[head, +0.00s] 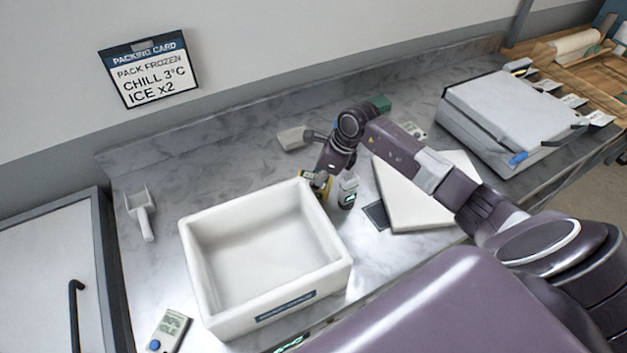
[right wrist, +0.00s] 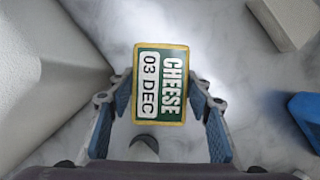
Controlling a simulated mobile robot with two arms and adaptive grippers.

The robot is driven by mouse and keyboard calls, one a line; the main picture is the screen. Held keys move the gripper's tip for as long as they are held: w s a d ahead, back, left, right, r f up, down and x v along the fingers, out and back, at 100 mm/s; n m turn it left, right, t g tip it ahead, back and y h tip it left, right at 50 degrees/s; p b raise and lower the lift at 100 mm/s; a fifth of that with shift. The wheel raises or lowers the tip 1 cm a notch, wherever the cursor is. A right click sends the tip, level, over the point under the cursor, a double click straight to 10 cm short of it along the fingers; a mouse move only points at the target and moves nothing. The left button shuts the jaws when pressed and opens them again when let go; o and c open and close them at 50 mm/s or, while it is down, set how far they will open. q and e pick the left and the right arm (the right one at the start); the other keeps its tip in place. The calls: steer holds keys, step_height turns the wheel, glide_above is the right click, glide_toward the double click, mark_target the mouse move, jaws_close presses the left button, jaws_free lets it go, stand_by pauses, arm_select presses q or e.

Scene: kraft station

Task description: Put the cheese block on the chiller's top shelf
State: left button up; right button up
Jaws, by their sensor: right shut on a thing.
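The cheese block (right wrist: 160,85) has a green and white label reading "CHEESE 03 DEC" and yellow edges in the right wrist view. My right gripper (right wrist: 160,108) is shut on it, with a blue-padded finger on each side. In the head view the gripper (head: 318,187) holds the cheese block (head: 316,181) beside the back right corner of the white box, low near the counter; the exact gap is unclear. A white-fronted cabinet with a dark handle (head: 76,310), perhaps the chiller, stands at the lower left. Its door looks shut; no shelf shows. My left gripper is not in view.
An empty white box (head: 187,250) stands mid-counter. A scoop (head: 142,213) and a small display device (head: 168,331) lie left of it. A pale block (head: 292,138), a small labelled container (head: 347,190), a white slab (head: 450,210) and a grey case (head: 515,110) are around my right arm.

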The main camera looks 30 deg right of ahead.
steer(key=shift+f, duration=0.15)
steer(key=o, duration=1.1)
